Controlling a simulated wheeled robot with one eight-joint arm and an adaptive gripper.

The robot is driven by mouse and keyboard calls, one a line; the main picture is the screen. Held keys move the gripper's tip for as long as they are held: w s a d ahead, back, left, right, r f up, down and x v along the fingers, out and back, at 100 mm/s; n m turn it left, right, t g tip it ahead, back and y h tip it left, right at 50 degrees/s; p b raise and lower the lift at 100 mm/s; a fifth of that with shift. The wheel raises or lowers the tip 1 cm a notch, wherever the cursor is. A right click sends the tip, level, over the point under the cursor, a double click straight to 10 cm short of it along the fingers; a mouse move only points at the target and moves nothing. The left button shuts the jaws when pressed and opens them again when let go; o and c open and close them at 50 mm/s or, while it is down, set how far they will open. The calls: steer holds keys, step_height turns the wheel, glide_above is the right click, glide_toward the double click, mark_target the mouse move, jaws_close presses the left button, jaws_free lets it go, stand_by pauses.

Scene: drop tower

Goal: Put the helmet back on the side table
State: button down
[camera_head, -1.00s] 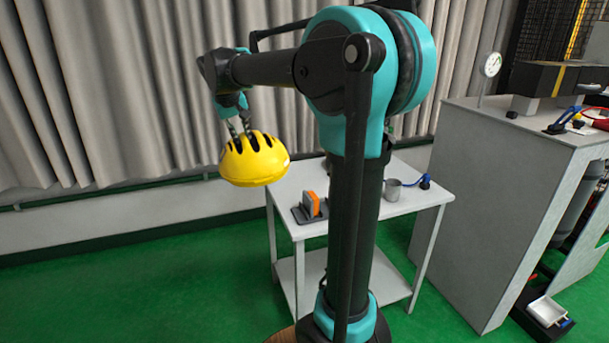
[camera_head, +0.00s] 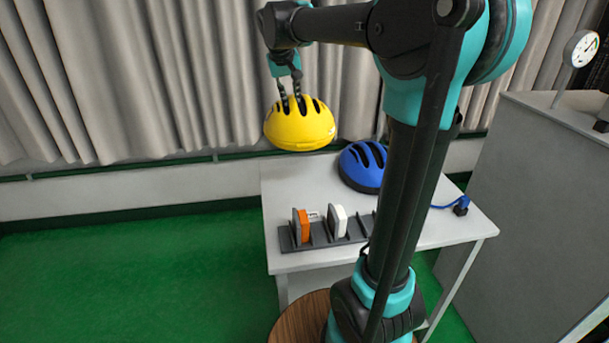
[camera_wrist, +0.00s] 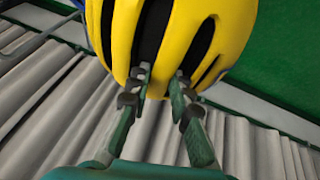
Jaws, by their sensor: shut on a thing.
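A yellow helmet (camera_head: 300,127) with dark vents hangs from my gripper (camera_head: 291,98) in the head view. The fingers reach down into its top vents and are shut on it. In the wrist view the yellow helmet (camera_wrist: 180,35) fills the top centre, with both fingertips of my gripper (camera_wrist: 160,82) at its shell. The white side table (camera_head: 285,186) stands below and to the right. The helmet appears above the table's back left part; its exact height over the top is hard to tell.
A blue helmet (camera_head: 362,168) sits at the back of the side table, partly behind my arm. A dark slotted rack (camera_head: 320,240) with orange and white blocks lies at the front. A blue cable (camera_head: 460,206) lies on the right. A grey cabinet (camera_head: 520,200) stands farther right. The back left tabletop looks clear.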

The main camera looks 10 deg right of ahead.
step_height(320, 180, down, 20)
stand_by(0.6)
steer(key=c, duration=1.4)
jaws_free()
steer(key=shift+o, duration=0.2)
steer(key=v, duration=1.2)
steer(key=shift+s+r, duration=0.1)
